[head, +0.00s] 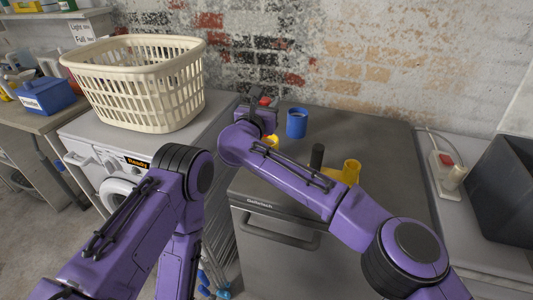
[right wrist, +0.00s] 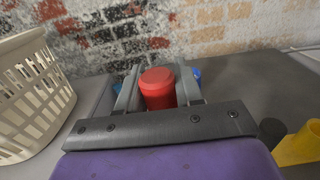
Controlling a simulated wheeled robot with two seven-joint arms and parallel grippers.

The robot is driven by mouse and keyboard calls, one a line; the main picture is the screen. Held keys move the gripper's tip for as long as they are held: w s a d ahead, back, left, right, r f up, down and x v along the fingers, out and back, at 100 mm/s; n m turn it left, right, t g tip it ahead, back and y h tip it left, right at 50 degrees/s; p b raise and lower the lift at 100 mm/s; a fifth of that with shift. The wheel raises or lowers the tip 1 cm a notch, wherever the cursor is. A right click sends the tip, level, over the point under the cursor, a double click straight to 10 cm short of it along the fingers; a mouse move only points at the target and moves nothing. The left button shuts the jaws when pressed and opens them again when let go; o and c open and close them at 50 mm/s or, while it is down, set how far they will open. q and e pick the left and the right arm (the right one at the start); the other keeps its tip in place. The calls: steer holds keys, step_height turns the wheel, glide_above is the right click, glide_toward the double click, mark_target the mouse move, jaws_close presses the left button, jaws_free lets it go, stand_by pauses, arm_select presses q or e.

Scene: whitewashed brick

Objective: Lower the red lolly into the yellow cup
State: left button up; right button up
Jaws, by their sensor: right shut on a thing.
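The red lolly (right wrist: 158,86) is held between the fingers of my right gripper (right wrist: 160,95) in the right wrist view. Its rounded red top shows above the fingers; its lower part is hidden. In the head view the red top (head: 265,101) shows at my right gripper (head: 262,112), over the far left part of the dark grey worktop. A yellow cup-like thing (head: 272,141) shows just nearer than the gripper, mostly hidden by my right arm. Another yellow thing (head: 352,170) stands farther right; it also shows in the right wrist view (right wrist: 302,147). My left gripper is out of view.
A blue cup (head: 296,124) stands on the worktop (head: 370,130) just right of the gripper. A dark upright cylinder (head: 317,156) stands left of the right-hand yellow thing. A cream laundry basket (head: 140,85) sits on the washing machine at left. The worktop's right side is clear.

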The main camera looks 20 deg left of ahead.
steer(key=shift+f, duration=0.1)
stand_by(0.3)
steer(key=b, duration=0.6)
glide_above(272, 140)
steer(key=s, duration=0.3)
step_height(272, 140, down, 6)
steer(key=shift+s+a+f, duration=0.15)
steer(key=shift+s+a, duration=0.05)
steer(key=shift+a, duration=0.1)
steer(key=shift+f+b, duration=0.8)
steer(key=shift+f, duration=0.25)
stand_by(0.5)
steer(key=o, duration=1.1)
steer(key=shift+o, duration=0.2)
steer(key=shift+r, duration=0.1)
